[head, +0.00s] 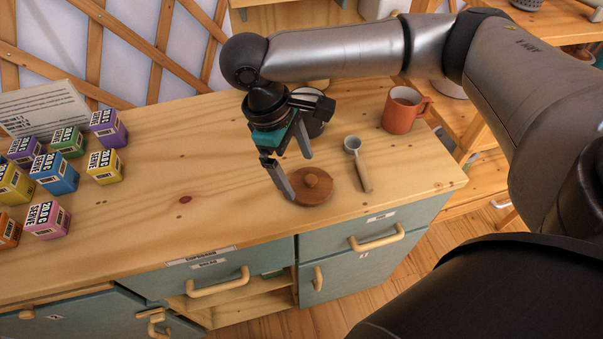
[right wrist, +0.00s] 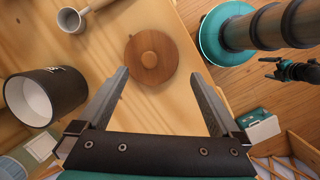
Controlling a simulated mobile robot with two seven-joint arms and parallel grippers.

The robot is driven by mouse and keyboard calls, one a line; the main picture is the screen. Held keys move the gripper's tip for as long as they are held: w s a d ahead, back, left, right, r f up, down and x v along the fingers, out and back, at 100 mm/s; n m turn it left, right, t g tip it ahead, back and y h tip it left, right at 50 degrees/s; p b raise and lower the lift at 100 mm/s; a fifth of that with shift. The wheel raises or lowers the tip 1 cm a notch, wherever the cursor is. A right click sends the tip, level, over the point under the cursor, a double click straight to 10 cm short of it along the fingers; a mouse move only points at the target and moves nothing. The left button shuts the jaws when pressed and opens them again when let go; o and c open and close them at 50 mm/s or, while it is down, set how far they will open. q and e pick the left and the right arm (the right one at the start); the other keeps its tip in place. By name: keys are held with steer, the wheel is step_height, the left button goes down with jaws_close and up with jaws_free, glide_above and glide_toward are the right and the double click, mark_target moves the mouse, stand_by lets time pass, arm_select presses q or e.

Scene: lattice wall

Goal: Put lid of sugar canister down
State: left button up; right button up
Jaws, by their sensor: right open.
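The sugar canister's lid (head: 312,188), a round wooden disc with a knob, lies flat on the wooden counter. It also shows in the right wrist view (right wrist: 151,58). My right gripper (head: 298,175) is open beside it, its fingers apart and not closed on the knob. In the right wrist view the lid is just beyond the fingertips (right wrist: 159,74), with nothing between the fingers. The dark canister (right wrist: 46,97) stands uncovered, its pale inside showing; in the head view it is mostly hidden behind my gripper. What looks like my left gripper (right wrist: 292,70) shows small at the right wrist view's edge.
A scoop (head: 355,160) lies right of the lid, and an orange mug (head: 404,110) stands behind it. Several coloured boxes (head: 56,172) and a white printed board (head: 42,108) are at the left. The counter's middle (head: 190,180) is clear. Drawers lie below its front edge.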

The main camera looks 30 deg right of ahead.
steer(key=p+v, duration=0.1)
steer(key=v, duration=0.7)
